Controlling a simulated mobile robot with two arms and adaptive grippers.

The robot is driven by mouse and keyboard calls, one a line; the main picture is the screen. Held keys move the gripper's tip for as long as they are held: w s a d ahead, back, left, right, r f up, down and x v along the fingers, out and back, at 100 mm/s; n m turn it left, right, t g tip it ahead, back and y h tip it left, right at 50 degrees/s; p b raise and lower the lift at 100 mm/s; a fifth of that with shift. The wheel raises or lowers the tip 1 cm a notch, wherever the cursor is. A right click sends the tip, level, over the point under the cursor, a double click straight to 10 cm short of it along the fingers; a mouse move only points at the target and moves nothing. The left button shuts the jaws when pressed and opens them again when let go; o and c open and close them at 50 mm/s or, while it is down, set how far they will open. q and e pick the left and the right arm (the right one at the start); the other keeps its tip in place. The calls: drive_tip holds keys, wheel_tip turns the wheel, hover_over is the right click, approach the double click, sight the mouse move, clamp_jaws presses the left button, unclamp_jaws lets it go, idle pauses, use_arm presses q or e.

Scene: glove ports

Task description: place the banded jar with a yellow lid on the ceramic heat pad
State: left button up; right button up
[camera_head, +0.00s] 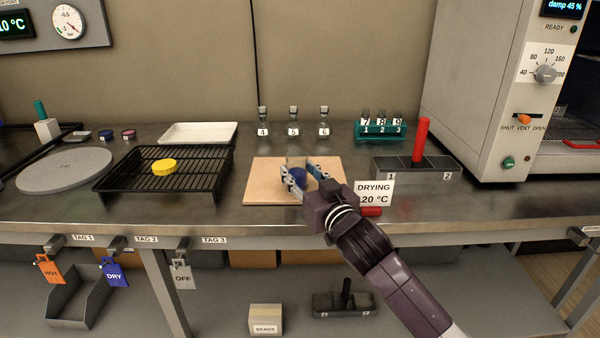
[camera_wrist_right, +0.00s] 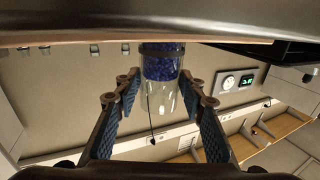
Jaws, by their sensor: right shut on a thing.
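My right gripper (camera_head: 299,174) reaches over a square tan pad (camera_head: 262,190), which may be the ceramic heat pad. It is shut on a clear glass jar with blue granules (camera_wrist_right: 162,66). A ridged yellow lid (camera_head: 164,166) lies on the black wire rack (camera_head: 205,165) to the left. My left gripper is not in view.
A round grey plate (camera_head: 65,170) lies at the left. Stoppered bottles (camera_head: 293,122) stand behind the pad. A grey tray with a red post (camera_head: 421,142) and a DRYING sign (camera_head: 374,193) are to the right. The oven (camera_head: 490,90) stands at the far right.

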drive_tip(key=o, duration=1.2)
drive_tip(key=shift+o, duration=0.2)
drive_tip(key=shift+r, duration=0.1)
drive_tip(key=shift+s+d, duration=0.1)
drive_tip(key=shift+s, duration=0.2)
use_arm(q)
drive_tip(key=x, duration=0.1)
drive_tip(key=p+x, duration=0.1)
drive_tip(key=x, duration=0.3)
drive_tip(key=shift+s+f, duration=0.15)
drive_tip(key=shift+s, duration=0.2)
use_arm(e)
drive_tip(key=v, duration=1.1)
drive_tip(key=shift+s, duration=0.25)
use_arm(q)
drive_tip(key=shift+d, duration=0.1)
